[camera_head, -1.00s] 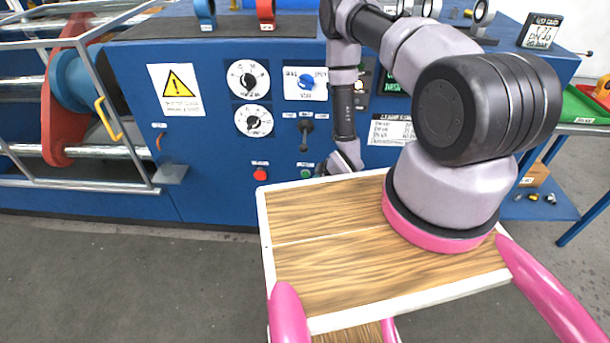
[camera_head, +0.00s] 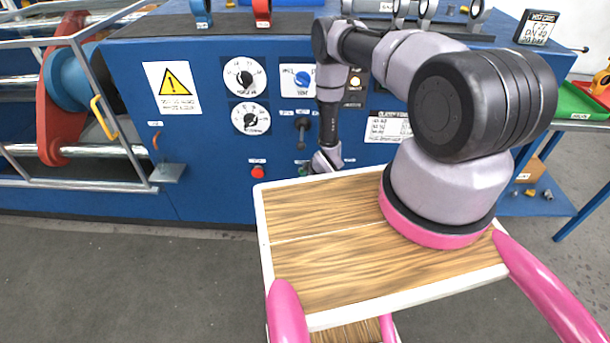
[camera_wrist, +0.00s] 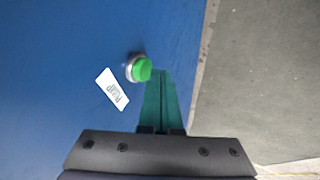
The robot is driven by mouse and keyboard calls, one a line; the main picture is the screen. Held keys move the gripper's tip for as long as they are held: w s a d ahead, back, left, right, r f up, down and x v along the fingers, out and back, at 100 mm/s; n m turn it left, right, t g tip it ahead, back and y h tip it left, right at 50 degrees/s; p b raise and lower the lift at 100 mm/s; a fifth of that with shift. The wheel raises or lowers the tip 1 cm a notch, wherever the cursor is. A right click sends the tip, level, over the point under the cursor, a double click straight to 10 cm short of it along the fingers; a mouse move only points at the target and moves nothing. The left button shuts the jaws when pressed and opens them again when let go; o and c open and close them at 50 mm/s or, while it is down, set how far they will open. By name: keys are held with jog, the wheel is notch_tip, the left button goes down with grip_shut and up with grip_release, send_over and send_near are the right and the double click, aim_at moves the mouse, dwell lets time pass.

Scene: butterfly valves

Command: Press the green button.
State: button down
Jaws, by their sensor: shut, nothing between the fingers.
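The green button (camera_wrist: 140,68) sits in a silver ring on the blue panel, just left of my fingertips in the wrist view. A small white label is beside it. My gripper (camera_wrist: 160,72) is shut and empty, its green fingers pointing along the panel towards the button's side. I cannot tell whether they touch. In the head view the green button (camera_head: 303,171) shows only in part, beside my wrist, and my fingers there are hidden.
A red button (camera_head: 258,172) is left of the green one. A black lever (camera_head: 302,128), a blue-handled selector (camera_head: 303,79) and two round dials (camera_head: 245,77) are above. A railing (camera_head: 110,110) stands at the left. Grey floor lies in front.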

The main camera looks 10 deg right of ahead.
jog(key=shift+w+d, duration=0.1)
jog(key=shift+w, duration=0.25)
